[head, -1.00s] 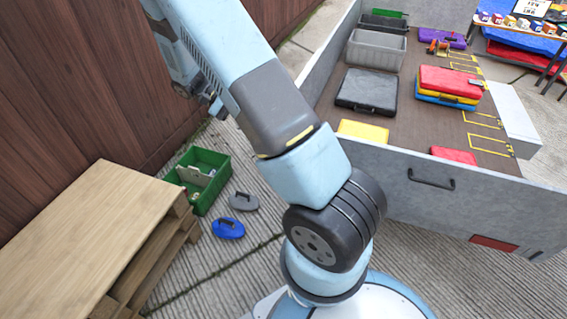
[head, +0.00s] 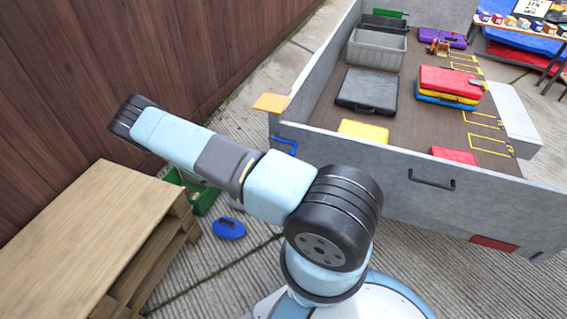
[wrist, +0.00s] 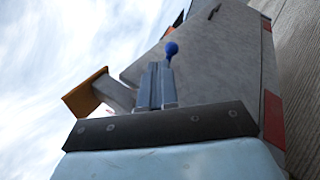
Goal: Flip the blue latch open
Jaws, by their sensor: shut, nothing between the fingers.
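The blue latch (head: 286,146) shows in the head view as a thin blue bracket at the near left corner of the grey trailer (head: 330,150). In the wrist view a blue ball knob (wrist: 171,48), which looks like part of the latch, stands just beyond my fingertips against the grey trailer wall. My gripper (wrist: 158,68) is shut and empty, its two grey fingers together. The knob looks very close to the fingertips; I cannot tell whether they touch. My gripper is hidden in the head view, where the arm reaches to the left.
An orange panel (head: 271,103) juts out at the trailer corner; it also shows in the wrist view (wrist: 85,92). A wooden pallet stack (head: 90,225) stands at the left. A green crate (head: 200,197) and a blue oval object (head: 228,229) are on the ground. Cases lie on the trailer bed.

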